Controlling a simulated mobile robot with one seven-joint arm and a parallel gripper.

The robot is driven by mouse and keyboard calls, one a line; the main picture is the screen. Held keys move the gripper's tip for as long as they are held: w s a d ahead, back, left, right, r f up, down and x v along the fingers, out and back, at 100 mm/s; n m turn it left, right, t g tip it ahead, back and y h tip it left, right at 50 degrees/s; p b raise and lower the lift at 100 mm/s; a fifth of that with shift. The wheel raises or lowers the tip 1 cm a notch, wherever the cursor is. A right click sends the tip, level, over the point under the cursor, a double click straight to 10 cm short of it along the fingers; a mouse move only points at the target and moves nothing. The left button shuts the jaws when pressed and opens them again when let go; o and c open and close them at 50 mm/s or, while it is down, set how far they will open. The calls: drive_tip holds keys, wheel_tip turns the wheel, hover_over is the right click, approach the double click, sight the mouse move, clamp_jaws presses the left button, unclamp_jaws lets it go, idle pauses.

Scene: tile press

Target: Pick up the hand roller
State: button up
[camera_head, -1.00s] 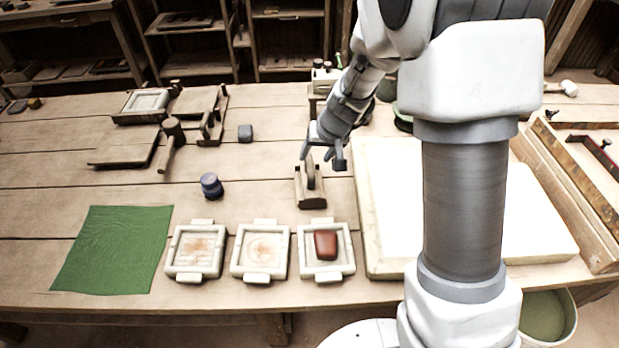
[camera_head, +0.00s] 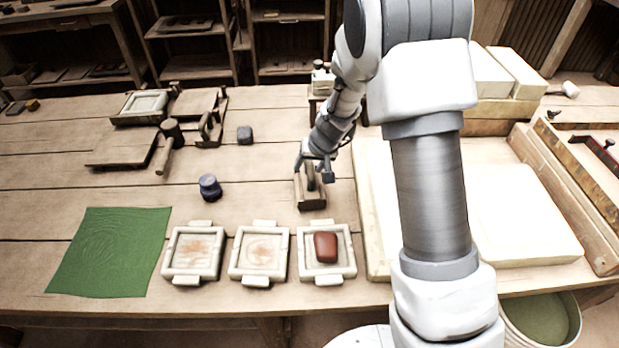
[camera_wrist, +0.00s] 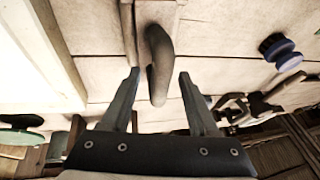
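The hand roller (camera_head: 311,179) sits in a small wooden stand (camera_head: 311,203) on the table, just behind the right-hand mould frame. Its grey upright handle shows in the wrist view (camera_wrist: 158,70). My gripper (camera_head: 314,170) is directly over the stand, pointing down. In the wrist view my gripper (camera_wrist: 160,80) is open, with the handle between its two fingers and a gap on each side. The fingers partly hide the roller in the head view, and its lower part is not clear.
Three pale mould frames stand in a row in front; the right one (camera_head: 345,263) holds a red-brown lump (camera_head: 325,246). A green cloth (camera_head: 110,251) lies left. A large pale slab (camera_head: 374,215) lies close right. A dark round stamp (camera_head: 210,187) stands left on open table.

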clamp_jaws()
idle(1.3)
